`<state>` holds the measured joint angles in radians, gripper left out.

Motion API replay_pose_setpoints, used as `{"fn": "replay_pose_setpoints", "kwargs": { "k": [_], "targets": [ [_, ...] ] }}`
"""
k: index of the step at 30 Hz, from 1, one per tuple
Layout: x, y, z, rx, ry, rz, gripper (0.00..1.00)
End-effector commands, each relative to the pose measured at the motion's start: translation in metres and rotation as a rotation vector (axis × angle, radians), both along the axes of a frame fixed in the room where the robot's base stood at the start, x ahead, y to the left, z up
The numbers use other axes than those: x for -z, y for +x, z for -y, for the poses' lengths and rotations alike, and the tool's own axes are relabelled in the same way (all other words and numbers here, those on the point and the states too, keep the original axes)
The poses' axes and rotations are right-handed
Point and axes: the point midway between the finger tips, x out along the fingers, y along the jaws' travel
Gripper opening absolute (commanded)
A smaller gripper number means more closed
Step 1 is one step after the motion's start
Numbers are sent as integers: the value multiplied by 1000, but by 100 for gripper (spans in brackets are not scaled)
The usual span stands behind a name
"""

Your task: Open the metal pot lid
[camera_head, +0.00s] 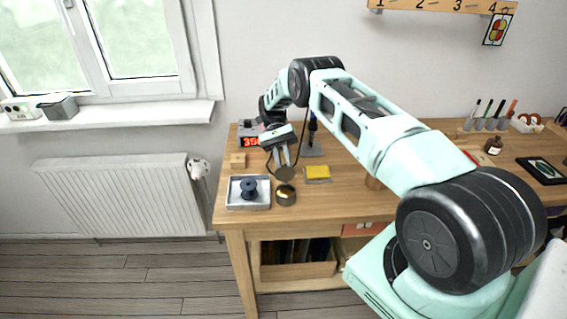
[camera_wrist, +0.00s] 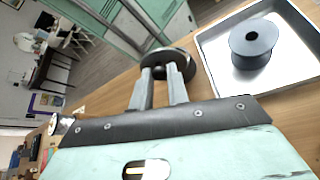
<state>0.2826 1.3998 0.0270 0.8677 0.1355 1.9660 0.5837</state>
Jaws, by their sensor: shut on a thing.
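The metal pot (camera_head: 286,197) is a small round dark tin standing on the wooden table in the head view, its top uncovered and something golden inside. Its round dark lid (camera_head: 285,174) is in the air just above and behind it, apart from the rim. My gripper (camera_head: 283,163) points down with its fingers shut on the lid. In the wrist view my gripper (camera_wrist: 168,70) has its two fingertips close together at the lid (camera_wrist: 178,56). The lid hides whatever lies behind it there.
A metal tray (camera_head: 235,203) with a dark spool (camera_head: 249,188) is just left of the pot. A yellow sponge-like block (camera_head: 317,172) lies to the right. A wooden block (camera_head: 238,160) and a device with red digits (camera_head: 250,142) stand behind. Free wood (camera_head: 325,203) lies right of the pot.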

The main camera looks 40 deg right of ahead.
Motion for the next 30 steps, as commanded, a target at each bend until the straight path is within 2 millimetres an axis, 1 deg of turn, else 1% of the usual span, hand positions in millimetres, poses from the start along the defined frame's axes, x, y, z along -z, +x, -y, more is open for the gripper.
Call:
{"fn": "replay_pose_setpoints", "kwargs": {
  "k": [1, 17, 18, 20, 30],
  "targets": [
    [3, 0, 1, 1, 3, -9, 0],
    [4, 0, 1, 1, 14, -30, 0],
    [4, 0, 1, 0, 14, -29, 22],
    [4, 0, 1, 0, 14, -29, 39],
    [0, 0, 1, 1, 15, -26, 39]
  ]
}}
